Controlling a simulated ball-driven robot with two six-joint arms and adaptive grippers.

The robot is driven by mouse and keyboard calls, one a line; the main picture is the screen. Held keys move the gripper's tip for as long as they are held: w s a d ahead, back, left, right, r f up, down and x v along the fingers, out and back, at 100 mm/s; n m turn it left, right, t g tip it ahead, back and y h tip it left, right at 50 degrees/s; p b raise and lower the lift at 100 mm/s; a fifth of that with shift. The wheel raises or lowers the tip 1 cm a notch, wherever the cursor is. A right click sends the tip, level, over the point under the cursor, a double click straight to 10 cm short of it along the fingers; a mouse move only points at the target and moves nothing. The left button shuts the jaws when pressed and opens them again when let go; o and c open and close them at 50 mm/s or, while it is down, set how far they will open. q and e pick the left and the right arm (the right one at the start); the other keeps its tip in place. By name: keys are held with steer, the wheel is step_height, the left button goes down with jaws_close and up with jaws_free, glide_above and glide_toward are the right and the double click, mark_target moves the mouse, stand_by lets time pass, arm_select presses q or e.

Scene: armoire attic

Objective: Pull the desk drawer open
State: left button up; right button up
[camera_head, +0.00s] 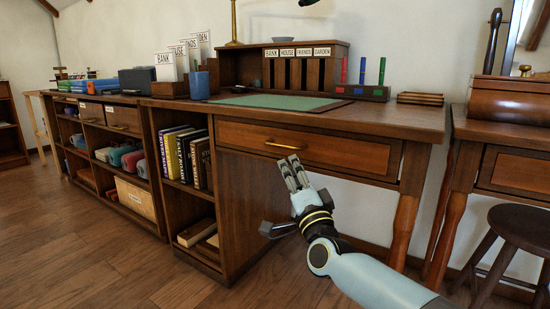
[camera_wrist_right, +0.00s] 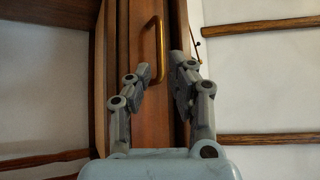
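The desk drawer (camera_head: 318,149) has a wide brown wooden front under the desktop and appears shut. Its brass bar handle (camera_head: 283,144) is left of the front's middle. My right gripper (camera_head: 293,160) is just below and in front of the handle, its fingers pointing up toward it. In the right wrist view the handle (camera_wrist_right: 157,50) shows beyond the fingertips, roughly in line with the gap between them. The gripper (camera_wrist_right: 161,65) is open, its two grey fingers apart and nothing between them. I cannot tell whether a fingertip touches the handle. My left gripper is out of view.
The desktop (camera_head: 400,118) holds a green mat (camera_head: 282,102), a blue cup (camera_head: 199,86) and a labelled organizer (camera_head: 305,52). Open shelves with books (camera_head: 184,158) stand left of the drawer. A round stool (camera_head: 522,228) stands at right. The floor in front is clear.

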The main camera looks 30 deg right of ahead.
mark_target(280, 146)
steer(key=b+x, duration=0.1)
steer(key=x, duration=0.7)
steer(key=shift+w+d+b, duration=0.1)
steer(key=shift+w+b, duration=0.25)
steer(key=shift+w, duration=0.05)
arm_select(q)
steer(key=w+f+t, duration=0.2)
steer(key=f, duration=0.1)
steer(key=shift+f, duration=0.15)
arm_select(e)
steer(key=shift+w+r, duration=0.15)
steer(key=shift+w, duration=0.1)
jaws_close()
